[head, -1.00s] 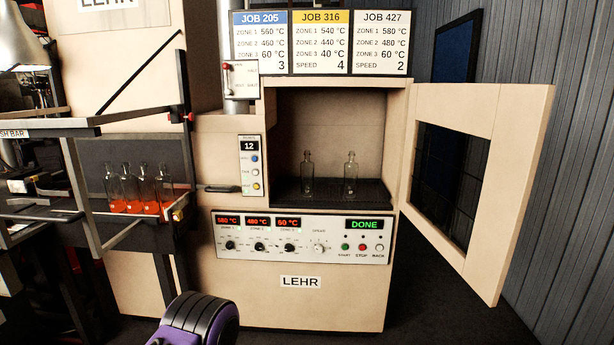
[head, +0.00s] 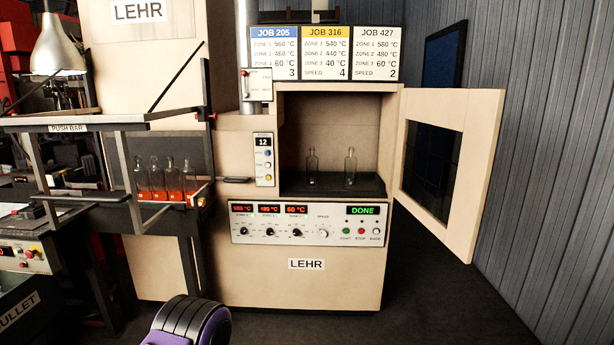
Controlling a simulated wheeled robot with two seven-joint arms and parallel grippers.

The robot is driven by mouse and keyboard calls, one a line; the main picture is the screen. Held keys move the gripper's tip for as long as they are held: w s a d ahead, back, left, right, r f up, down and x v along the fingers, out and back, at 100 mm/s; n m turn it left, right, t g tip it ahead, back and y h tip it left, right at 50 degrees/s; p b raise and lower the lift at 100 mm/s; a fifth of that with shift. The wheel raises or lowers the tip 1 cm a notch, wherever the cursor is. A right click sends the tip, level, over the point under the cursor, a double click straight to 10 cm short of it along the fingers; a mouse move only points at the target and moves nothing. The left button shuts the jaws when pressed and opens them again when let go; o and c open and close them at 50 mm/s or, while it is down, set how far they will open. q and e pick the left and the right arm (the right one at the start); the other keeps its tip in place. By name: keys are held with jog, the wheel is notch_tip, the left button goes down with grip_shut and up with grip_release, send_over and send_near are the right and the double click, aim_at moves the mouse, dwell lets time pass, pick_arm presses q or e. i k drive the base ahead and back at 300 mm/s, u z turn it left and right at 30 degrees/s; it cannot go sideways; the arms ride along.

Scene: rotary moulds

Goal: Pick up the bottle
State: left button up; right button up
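Two clear glass bottles stand upright and apart in the open chamber of the lehr: a left bottle (head: 312,168) and a right bottle (head: 350,168). Several more clear bottles (head: 157,181) stand in a row on the loading side at left, with an orange-red glow at their bases. Neither gripper shows in the head view. Only a rounded black and purple part of my own arm shows at the bottom, well short of the lehr.
The lehr door (head: 452,170) stands open to the right. The control panel (head: 308,223) below the chamber reads DONE. A push bar frame (head: 68,128) juts out at left. Job cards (head: 325,53) stand on top. The dark floor (head: 440,290) at right is clear.

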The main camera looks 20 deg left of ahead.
aim_at(312, 161)
jog(key=u, duration=0.6)
jog(key=i, duration=0.85)
jog(key=u, duration=0.6)
jog(key=i, duration=0.95)
jog(key=z, duration=0.7)
jog(key=i, duration=0.85)
jog(key=z, duration=0.85)
